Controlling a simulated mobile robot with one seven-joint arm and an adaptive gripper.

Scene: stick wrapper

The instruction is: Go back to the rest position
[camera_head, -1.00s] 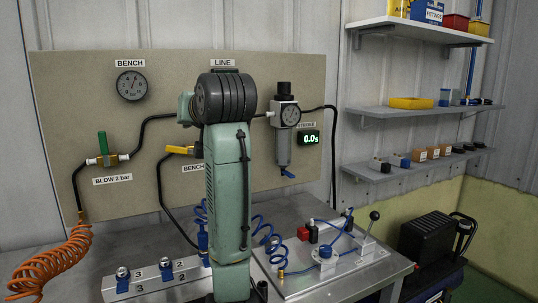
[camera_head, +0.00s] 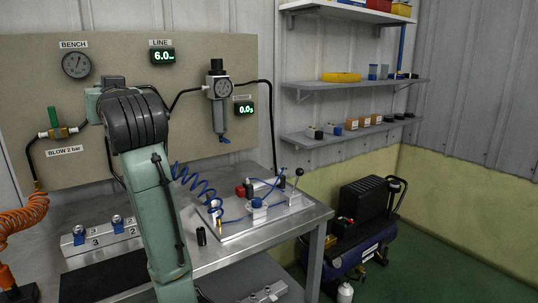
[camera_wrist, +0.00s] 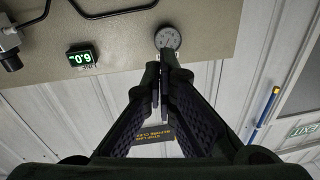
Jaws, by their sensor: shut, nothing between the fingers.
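My gripper (camera_wrist: 162,72) shows in the wrist view with its two black fingers together and nothing between them. It is in front of the wall and the beige panel (camera_wrist: 120,45), which appear upside down. The fingertips overlap the lower edge of the round bench gauge (camera_wrist: 168,38) in that view. In the head view my green arm stands tall at left of centre, in front of the workbench (camera_head: 300,222). My gripper is not seen there.
An orange coiled hose (camera_head: 22,218) hangs at left. A compressor (camera_head: 355,240) stands right of the bench. The green floor (camera_head: 450,255) at right is clear.

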